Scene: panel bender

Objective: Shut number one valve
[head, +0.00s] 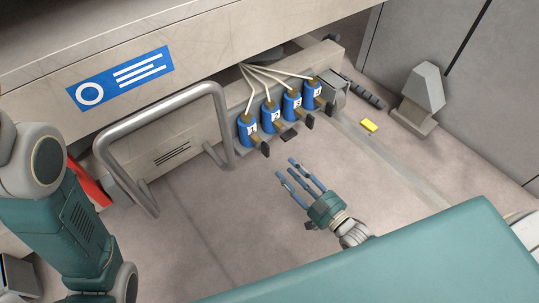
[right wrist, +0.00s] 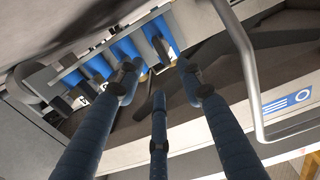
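The number one valve (head: 249,130) is the leftmost blue cylinder in a row on the machine's low front, with a white label. Its dark lever (head: 265,149) sticks out toward the lower right. My right gripper (head: 299,175) is open and empty, its fingers apart over the floor, in front of and a little right of this valve, not touching it. In the right wrist view the three fingers (right wrist: 158,85) point toward the row. The blue cylinder nearest the metal bar, with a dark lever, appears to be the number one valve (right wrist: 160,32). My left gripper is not in view.
Several similar blue valves (head: 292,103) stand close on its right, with pale hoses above. A bent metal bar (head: 160,111) stands out left of the row. Floor before the row is clear.

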